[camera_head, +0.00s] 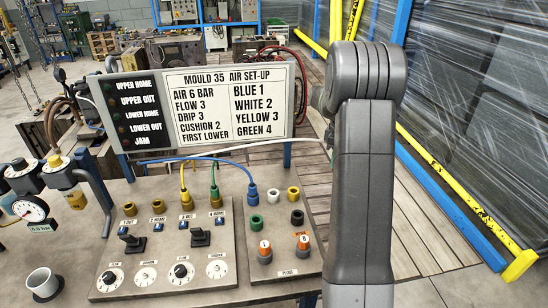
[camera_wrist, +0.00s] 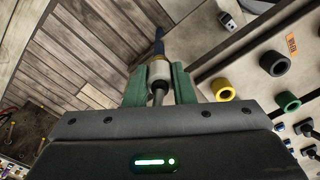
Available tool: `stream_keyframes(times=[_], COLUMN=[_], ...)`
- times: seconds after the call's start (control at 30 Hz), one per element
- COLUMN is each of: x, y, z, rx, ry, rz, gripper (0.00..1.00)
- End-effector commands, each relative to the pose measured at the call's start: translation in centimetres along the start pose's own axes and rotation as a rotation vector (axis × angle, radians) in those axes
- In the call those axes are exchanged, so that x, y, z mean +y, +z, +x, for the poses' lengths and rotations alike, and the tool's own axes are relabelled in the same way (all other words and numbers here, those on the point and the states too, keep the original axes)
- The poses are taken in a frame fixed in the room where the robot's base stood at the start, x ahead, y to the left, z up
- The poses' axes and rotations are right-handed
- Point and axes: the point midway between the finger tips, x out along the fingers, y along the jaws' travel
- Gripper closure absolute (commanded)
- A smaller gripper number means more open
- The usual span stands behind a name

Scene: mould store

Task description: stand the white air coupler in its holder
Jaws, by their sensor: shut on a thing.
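My gripper is behind my own arm in the head view. In the wrist view its green fingers (camera_wrist: 159,86) are shut on the white air coupler (camera_wrist: 158,70), a pale cylinder with a dark stem towards the camera. A blue piece shows just beyond it; whether they touch I cannot tell. A white hose (camera_head: 275,142) runs to the right behind my arm in the head view. A white ring, seemingly the white holder (camera_head: 273,196), is on the right-hand panel beside the blue coupler (camera_head: 252,191). I cannot make out this white ring in the wrist view.
The panel also has a yellow ring (camera_head: 293,193), a green ring (camera_head: 257,223), a black ring (camera_head: 297,217) and two orange-topped plugs (camera_head: 265,250). Yellow (camera_head: 184,195) and green (camera_head: 214,191) couplers with hoses stand on the left panel. A sign board (camera_head: 232,105) rises behind.

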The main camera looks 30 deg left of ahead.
Motion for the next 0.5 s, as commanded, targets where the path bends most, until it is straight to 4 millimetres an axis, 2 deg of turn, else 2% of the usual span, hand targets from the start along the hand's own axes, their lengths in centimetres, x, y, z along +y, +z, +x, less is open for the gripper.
stream_keyframes(times=[0.03, 0.2, 0.4, 0.5], x=[-1.2, -5.2, -10.2, -12.3], y=[-1.8, -6.7, -11.4, -12.9], z=[-0.7, -1.6, -2.6, -2.9], rx=[0.000, 0.000, 0.000, -0.001], ry=[0.000, 0.000, 0.000, -0.001], rz=[-0.122, -0.562, -1.054, -1.250], gripper=[1.00, 1.00, 1.00, 1.00])
